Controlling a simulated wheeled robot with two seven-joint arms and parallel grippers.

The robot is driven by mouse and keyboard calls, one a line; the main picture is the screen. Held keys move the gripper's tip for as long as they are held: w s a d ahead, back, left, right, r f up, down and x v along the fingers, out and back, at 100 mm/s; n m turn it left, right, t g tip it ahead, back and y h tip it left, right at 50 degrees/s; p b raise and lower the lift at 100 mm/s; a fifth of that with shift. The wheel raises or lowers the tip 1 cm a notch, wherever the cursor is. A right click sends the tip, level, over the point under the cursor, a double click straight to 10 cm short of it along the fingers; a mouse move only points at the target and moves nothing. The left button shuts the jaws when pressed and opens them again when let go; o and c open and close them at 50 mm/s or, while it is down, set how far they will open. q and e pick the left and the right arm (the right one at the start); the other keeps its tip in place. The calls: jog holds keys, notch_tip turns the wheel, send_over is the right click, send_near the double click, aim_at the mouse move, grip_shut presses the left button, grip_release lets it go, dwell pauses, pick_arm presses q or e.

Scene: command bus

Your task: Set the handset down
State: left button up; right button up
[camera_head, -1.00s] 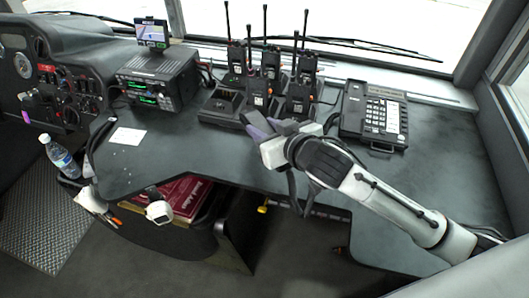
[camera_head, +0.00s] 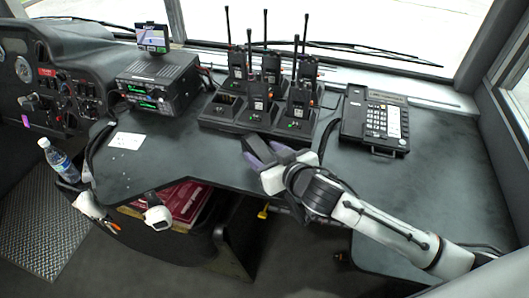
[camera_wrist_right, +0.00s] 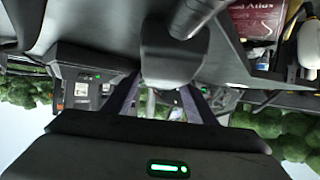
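Several black handheld radios stand upright in a black charging base (camera_head: 236,126) on the dashboard in the head view. The front right radio (camera_head: 298,103) and the front left radio (camera_head: 258,98) are nearest my right gripper. The base's front left slot (camera_head: 222,105) is empty. A desk phone (camera_head: 376,122) lies to the right of the base. My right gripper (camera_head: 270,148) is open in front of the base, and I see nothing held in it. Its two fingers also show apart in the wrist view (camera_wrist_right: 160,100). My left gripper is out of view.
A black radio unit (camera_head: 158,84) with a small screen (camera_head: 152,38) stands at the left, and a white paper (camera_head: 126,141) lies before it. A bottle (camera_head: 60,162) and a red book (camera_head: 188,200) are lower. The desk right of the phone is clear.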

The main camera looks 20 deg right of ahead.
jog(key=v, duration=1.2)
jog(key=shift+r, duration=0.1)
